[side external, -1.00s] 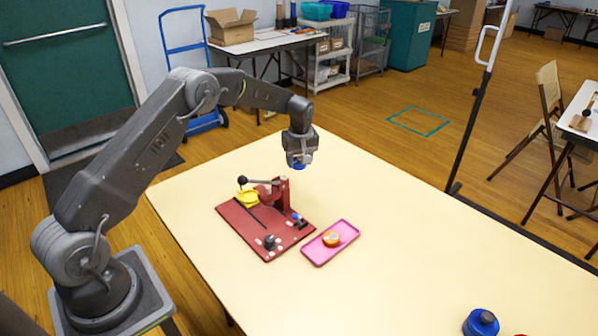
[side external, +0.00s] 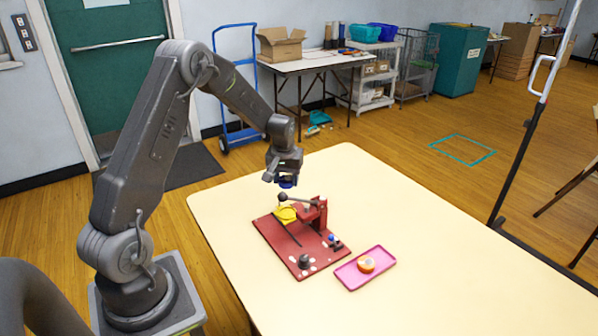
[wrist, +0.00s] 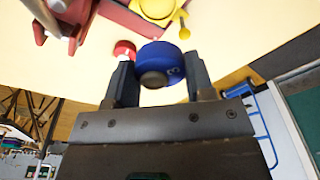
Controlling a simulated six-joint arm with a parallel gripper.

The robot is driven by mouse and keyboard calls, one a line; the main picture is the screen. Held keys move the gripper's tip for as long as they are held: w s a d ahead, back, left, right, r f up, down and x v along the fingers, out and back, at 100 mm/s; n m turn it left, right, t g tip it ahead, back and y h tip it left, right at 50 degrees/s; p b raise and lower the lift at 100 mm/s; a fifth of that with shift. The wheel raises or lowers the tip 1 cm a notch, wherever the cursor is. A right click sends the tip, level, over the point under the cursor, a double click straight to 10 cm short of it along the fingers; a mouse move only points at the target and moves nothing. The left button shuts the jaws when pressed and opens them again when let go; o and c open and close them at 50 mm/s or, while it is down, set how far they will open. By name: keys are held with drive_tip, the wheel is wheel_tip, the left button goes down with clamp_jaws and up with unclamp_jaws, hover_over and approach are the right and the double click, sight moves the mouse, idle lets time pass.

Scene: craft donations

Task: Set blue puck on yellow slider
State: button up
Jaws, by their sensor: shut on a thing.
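My gripper (side external: 284,177) is shut on the blue puck (side external: 287,183) and holds it in the air above the red board. In the wrist view the blue puck (wrist: 164,66) sits between the two fingers of my gripper (wrist: 160,78), a dark round knob facing the camera. The yellow slider (side external: 286,214) lies on the far left part of the board, below the puck and apart from it. In the wrist view the yellow slider (wrist: 158,7) shows partly at the top edge, with its small tab to the right.
The red board (side external: 277,241) carries a red upright (side external: 319,213) and a lever with a black ball (side external: 283,197) close to the slider. A black knob (side external: 305,261) stands in front. A pink tray (side external: 351,279) holds an orange-and-white roll (side external: 366,264). The table's right side is clear.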

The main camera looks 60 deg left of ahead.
sight(288, 214)
drive_tip(key=shift+f, duration=5)
drive_tip(key=shift+f, duration=0.4)
drive_tip(key=o, duration=0.6)
drive_tip(key=shift+o, duration=0.2)
drive_tip(key=shift+s+d+r, duration=0.15)
drive_tip(key=shift+r, duration=1.65)
drive_tip(key=shift+s+d+r, duration=0.2)
drive_tip(key=shift+r, duration=1.65)
drive_tip(key=shift+s+d+r, duration=0.15)
drive_tip(key=shift+r, duration=1.65)
